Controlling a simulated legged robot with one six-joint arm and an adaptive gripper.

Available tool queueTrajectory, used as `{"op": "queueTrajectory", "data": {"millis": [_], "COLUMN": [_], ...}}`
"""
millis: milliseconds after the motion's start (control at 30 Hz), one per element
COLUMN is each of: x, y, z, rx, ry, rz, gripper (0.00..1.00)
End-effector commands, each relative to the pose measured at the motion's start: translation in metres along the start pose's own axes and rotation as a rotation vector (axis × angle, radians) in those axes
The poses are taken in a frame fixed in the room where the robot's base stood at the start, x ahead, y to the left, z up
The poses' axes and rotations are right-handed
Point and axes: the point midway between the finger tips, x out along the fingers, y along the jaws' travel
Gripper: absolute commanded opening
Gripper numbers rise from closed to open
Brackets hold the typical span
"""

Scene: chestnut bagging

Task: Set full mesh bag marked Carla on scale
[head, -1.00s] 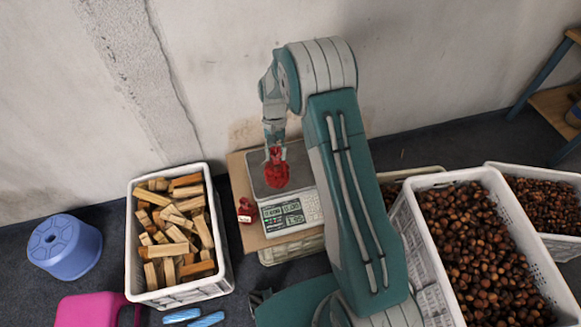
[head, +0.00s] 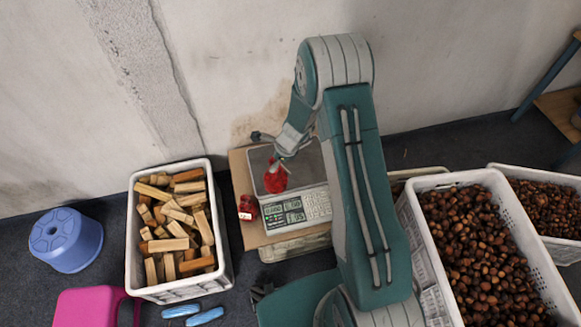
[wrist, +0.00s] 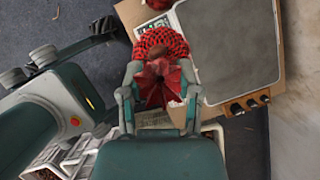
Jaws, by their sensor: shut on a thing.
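My gripper (head: 280,160) is shut on the gathered neck of a filled red mesh bag (head: 275,179), which hangs below the fingers. In the wrist view the fingers (wrist: 160,88) pinch the neck, and the bag (wrist: 160,42) bulges beyond them. A small pale patch shows by the right finger; no name is readable. The scale (head: 312,170) has a grey plate and a front panel with displays. In the head view the bag overlaps the plate's left front part; in the wrist view it lies beside the plate (wrist: 235,40), over the panel side. Contact cannot be told.
Another small red bag (head: 247,208) lies left of the scale on the cardboard (head: 240,178). A white crate of wood blocks (head: 137,255) stands left. Crates of chestnuts (head: 440,285) stand right. A blue stool (head: 66,240) is far left.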

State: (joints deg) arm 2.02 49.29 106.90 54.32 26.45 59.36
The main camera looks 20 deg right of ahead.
Motion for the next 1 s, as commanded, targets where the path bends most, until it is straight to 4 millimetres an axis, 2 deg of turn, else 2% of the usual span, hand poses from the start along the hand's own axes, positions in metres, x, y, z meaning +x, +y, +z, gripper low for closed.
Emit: {"op": "queueTrajectory", "data": {"millis": [300, 600, 767, 1000], "x": [0.006, 0.009, 0.016, 0.033], "y": [0.005, 0.004, -0.013, -0.052], "z": [-0.028, -0.037, -0.039, -0.043], "rx": [0.302, 0.385, 0.386, 0.384], "ry": [0.001, -0.002, -0.002, -0.003], "rz": [-0.123, -0.160, -0.161, -0.161], "gripper": [0.00, 0.00, 0.00, 0.00]}}
